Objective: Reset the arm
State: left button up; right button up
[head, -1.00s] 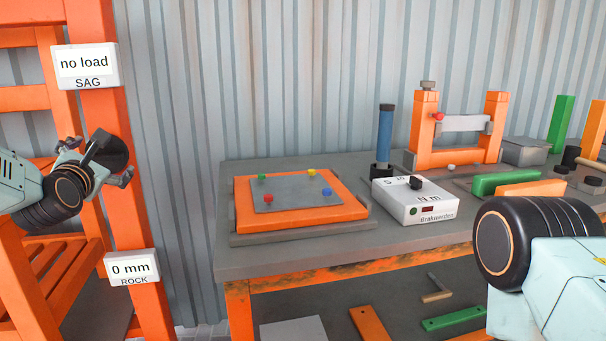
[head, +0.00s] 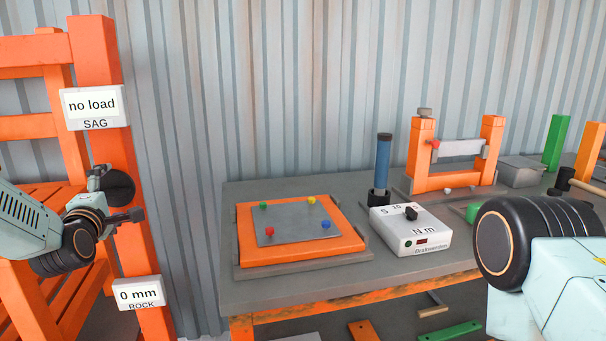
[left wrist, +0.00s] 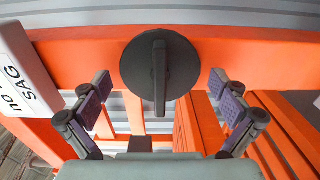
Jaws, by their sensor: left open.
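My left gripper (head: 118,194) is open beside an orange post of the frame at the left. A round black knob (head: 120,184) sits on that post, partly hidden behind the gripper. In the left wrist view the knob (left wrist: 160,70) has an upright bar handle and lies ahead of my open fingers (left wrist: 164,105).
A "no load" SAG sign (head: 95,106) and a "0 mm" ROCK sign (head: 138,294) are on the post. A grey workbench (head: 340,288) holds an orange panel (head: 245,237) with coloured pegs, a white meter box (head: 398,229) and an orange stand (head: 420,155).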

pick_arm(q)
jog(key=m+p, duration=0.3)
jog(key=m, duration=0.1)
jog(key=shift+r, duration=0.1)
jog(key=shift+m+p, duration=0.55)
jog(key=shift+m, duration=0.85)
